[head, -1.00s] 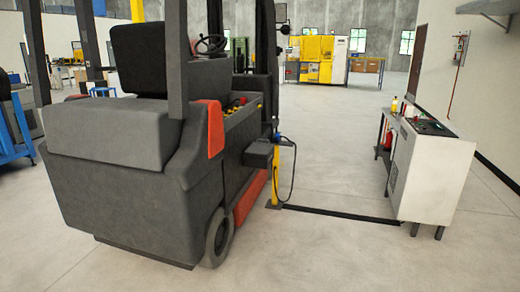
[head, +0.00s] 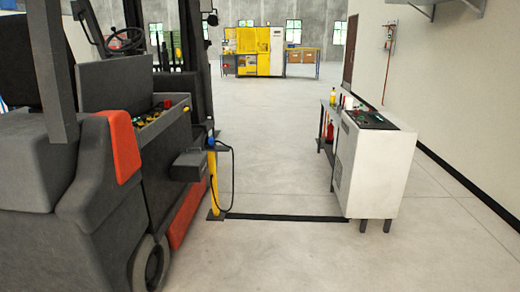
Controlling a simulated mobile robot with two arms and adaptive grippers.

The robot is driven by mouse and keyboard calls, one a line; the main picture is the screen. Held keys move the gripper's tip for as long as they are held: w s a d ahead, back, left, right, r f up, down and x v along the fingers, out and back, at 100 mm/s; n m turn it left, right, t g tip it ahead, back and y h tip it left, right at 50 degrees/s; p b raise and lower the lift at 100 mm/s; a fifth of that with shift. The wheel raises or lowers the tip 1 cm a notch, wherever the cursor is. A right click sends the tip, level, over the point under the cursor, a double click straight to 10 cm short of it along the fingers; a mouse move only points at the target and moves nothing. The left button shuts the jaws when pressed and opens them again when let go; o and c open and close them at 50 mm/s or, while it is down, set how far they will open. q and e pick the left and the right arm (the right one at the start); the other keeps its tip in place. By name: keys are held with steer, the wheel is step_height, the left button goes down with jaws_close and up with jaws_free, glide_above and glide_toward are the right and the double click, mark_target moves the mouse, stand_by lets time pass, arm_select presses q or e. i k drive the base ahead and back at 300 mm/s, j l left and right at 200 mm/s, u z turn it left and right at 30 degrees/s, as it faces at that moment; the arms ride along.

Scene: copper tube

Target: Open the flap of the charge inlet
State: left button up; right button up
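A dark grey box (head: 189,165) juts from the right side of the grey and red forklift (head: 115,185), behind its front wheel in the picture. It looks like the charge inlet housing, but I cannot make out a flap or whether it is open or shut. A yellow charging post (head: 213,182) stands just right of the box, with a blue connector (head: 211,141) on top and a black cable hanging in a loop. Neither of my grippers shows in the head view.
A white control cabinet (head: 372,170) with a dark panel stands at the right, beside a small table (head: 327,140). A black floor strip (head: 290,217) runs from post to cabinet. Open floor (head: 280,260) lies ahead. A yellow machine (head: 255,50) is far back.

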mark_target(187, 158)
steer(key=i, duration=1.8)
steer(key=l+z, duration=0.05)
